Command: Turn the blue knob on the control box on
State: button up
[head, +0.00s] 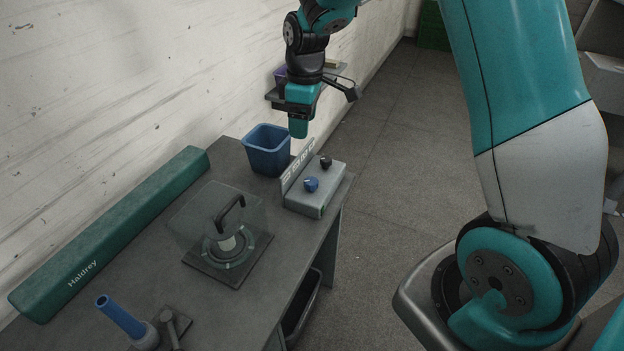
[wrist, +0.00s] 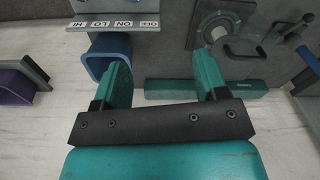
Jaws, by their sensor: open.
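The grey control box (head: 314,203) stands at the right edge of the table, with an upright label plate along its back. The blue knob (head: 311,184) is on its top, with a black knob (head: 326,162) further back. The blue knob's setting is too small to tell. My gripper (head: 298,130) is above and behind the box, apart from it, pointing down. In the wrist view my gripper (wrist: 163,78) is open with nothing between its fingers. There the label plate (wrist: 112,24) shows upside down with OFF, LO, ON and HI; no knob is in view.
A blue bin (head: 267,152) stands left of the box. A clear cover with a black handle (head: 230,212) sits over a round fixture. A long green bar (head: 110,235) lies along the wall; a blue spindle (head: 122,316) is in front. A wall shelf (head: 333,76) is behind my gripper.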

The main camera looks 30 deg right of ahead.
aim_at(312, 180)
jog(key=shift+h, duration=0.3)
jog(key=w+d+f+p, duration=0.1)
jog(key=f, duration=0.6)
jog(key=d+f+p, duration=0.1)
jog(key=f, duration=0.6)
jog(key=w+d+f+p, duration=0.1)
jog(key=d+f+p, duration=0.1)
jog(key=f, duration=0.5)
jog(key=shift+w, duration=0.3)
jog(key=shift+c, duration=0.3)
jog(key=c, duration=0.9)
